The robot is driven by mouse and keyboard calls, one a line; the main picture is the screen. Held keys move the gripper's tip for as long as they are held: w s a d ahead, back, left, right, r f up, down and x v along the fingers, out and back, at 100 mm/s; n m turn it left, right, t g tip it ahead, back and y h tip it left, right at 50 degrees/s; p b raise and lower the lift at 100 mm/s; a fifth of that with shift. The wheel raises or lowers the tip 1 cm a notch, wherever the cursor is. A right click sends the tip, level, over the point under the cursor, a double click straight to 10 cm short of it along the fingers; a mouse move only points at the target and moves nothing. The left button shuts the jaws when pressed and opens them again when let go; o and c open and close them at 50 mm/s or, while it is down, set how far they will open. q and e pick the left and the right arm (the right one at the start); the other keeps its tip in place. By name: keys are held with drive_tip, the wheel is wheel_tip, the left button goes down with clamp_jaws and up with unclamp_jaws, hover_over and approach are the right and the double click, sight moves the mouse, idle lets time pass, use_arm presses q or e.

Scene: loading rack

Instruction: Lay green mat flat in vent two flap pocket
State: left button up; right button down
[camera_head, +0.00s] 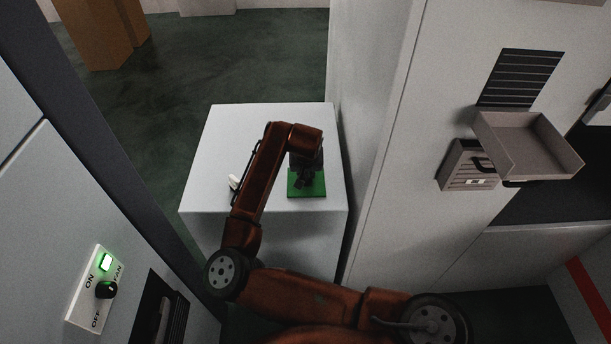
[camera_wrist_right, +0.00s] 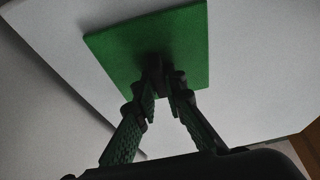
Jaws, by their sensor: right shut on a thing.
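The green mat (camera_head: 316,191) is a flat square on top of the white block-like table. My right gripper (camera_head: 305,181) is above it, fingers pointing down. In the right wrist view the fingertips (camera_wrist_right: 165,77) come together at a small dark part on the middle of the mat (camera_wrist_right: 115,52), and the gripper is shut on it. The mat looks flat and close to the table top; I cannot tell whether it touches. A grey open tray-like flap pocket (camera_head: 546,160) sticks out of the wall at right, under a dark slatted vent (camera_head: 520,77). I cannot read its number. My left gripper is out of view.
The white table (camera_head: 225,130) stands beside a tall white wall (camera_head: 372,90). A small white item (camera_head: 234,183) lies at its left. A grey box (camera_head: 458,166) hangs beside the pocket. A fan switch panel (camera_head: 93,287) and a dark vent (camera_head: 157,312) are at lower left.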

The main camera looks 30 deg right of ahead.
drive_tip(key=c, duration=2)
unclamp_jaws()
drive_tip(key=shift+r, duration=0.15)
drive_tip(key=shift+s+r, duration=0.15)
drive_tip(key=shift+r, duration=0.25)
drive_tip(key=p+v, duration=0.1)
drive_tip(key=v, duration=1)
drive_tip(key=shift+a, duration=0.1)
drive_tip(key=shift+s, duration=0.1)
